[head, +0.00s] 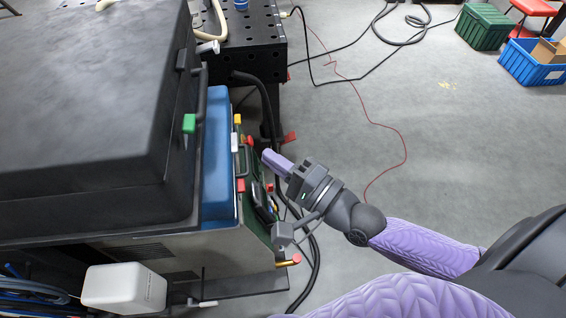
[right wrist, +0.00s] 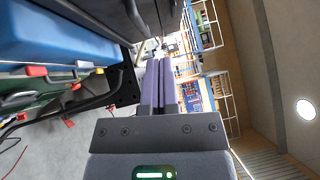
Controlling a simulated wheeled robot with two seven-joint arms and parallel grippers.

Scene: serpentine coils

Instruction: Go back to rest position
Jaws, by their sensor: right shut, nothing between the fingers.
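My right gripper (head: 268,156) is in the middle of the head view, pointing left, with its purple fingers shut and empty. Its tip is close beside the front panel of a blue and green machine (head: 219,160). In the right wrist view the two purple fingers (right wrist: 158,85) lie together with nothing between them. The machine's blue casing (right wrist: 55,35) shows at the upper left of that view. I cannot tell whether the fingertips touch the panel. My left gripper is not in view.
A large dark case (head: 85,95) sits on top at the left. A black perforated table (head: 258,40) stands behind. A red cable (head: 404,150) and black hoses lie on the grey floor. Green (head: 483,27) and blue crates (head: 530,65) stand at the far right. The middle floor is open.

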